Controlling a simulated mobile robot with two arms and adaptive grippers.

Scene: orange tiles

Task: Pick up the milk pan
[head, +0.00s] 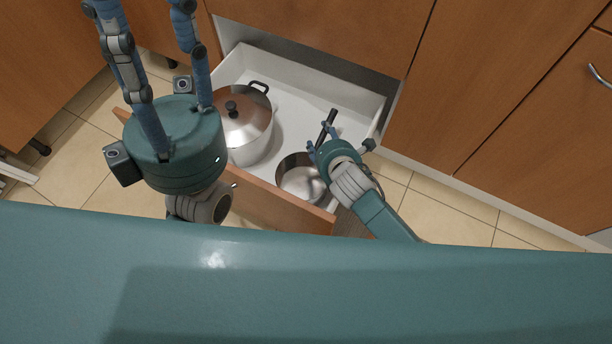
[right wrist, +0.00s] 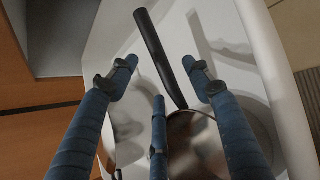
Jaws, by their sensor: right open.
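The milk pan (head: 298,184), a small steel pan with a long black handle, sits in the open drawer near its front right. In the right wrist view the handle (right wrist: 155,48) runs up from the steel bowl (right wrist: 195,145) and lies between the spread blue fingers. My right gripper (head: 340,138) is open over the pan and hides part of it; in its wrist view (right wrist: 158,78) it holds nothing. Whether a finger touches the handle cannot be told. My left gripper (head: 150,50) is raised at upper left, its fingers apart where seen and its tips cut off.
A large lidded steel pot (head: 245,135) stands in the drawer left of the pan. The white drawer (head: 350,92) has a wooden front (head: 270,203) and upright side walls close to the right gripper. Wooden cabinets (head: 500,80) stand behind; tiled floor (head: 440,215) is clear at right.

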